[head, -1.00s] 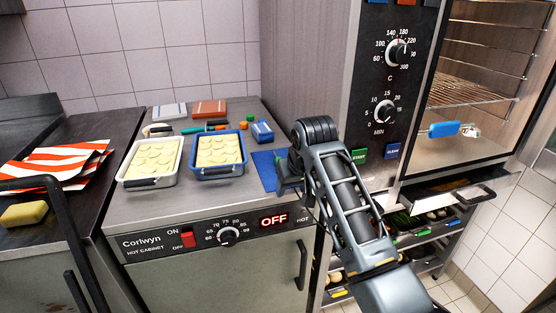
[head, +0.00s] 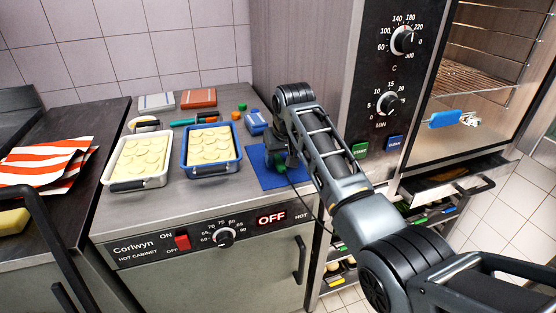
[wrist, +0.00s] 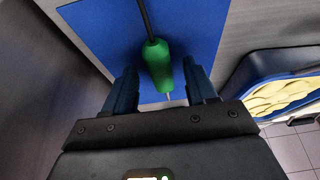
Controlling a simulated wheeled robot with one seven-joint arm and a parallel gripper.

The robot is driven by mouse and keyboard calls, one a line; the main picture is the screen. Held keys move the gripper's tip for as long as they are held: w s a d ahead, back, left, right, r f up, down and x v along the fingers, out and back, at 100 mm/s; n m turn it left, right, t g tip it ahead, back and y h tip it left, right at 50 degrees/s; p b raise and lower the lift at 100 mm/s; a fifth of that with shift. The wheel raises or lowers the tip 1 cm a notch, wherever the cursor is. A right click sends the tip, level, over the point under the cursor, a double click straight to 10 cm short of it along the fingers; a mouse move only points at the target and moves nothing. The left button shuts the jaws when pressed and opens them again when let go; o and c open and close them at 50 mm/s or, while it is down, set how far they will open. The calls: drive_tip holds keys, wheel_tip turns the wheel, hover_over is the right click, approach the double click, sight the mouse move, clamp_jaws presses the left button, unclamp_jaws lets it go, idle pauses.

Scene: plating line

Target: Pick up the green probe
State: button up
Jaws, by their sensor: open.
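The green probe (wrist: 157,66) lies on the blue mat (wrist: 88,35) in the wrist view, with a dark cable at one end and a thin metal tip at the other. My gripper (wrist: 160,78) is open, with one finger on each side of the probe's handle; I cannot tell whether either touches it. In the head view my gripper (head: 277,160) is low over the blue mat (head: 258,173) at the right end of the hot cabinet top. The probe is mostly hidden there by my gripper.
A white-rimmed pan (head: 108,178) and a blue-rimmed pan (head: 184,162) of pale food stand left of the mat. The oven panel (head: 375,65) rises at the right. Bare steel (head: 215,188) lies in front of the pans.

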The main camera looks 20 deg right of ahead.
drive_tip(key=shift+f, duration=0.2)
drive_tip(key=shift+c, duration=0.4)
clamp_jaws()
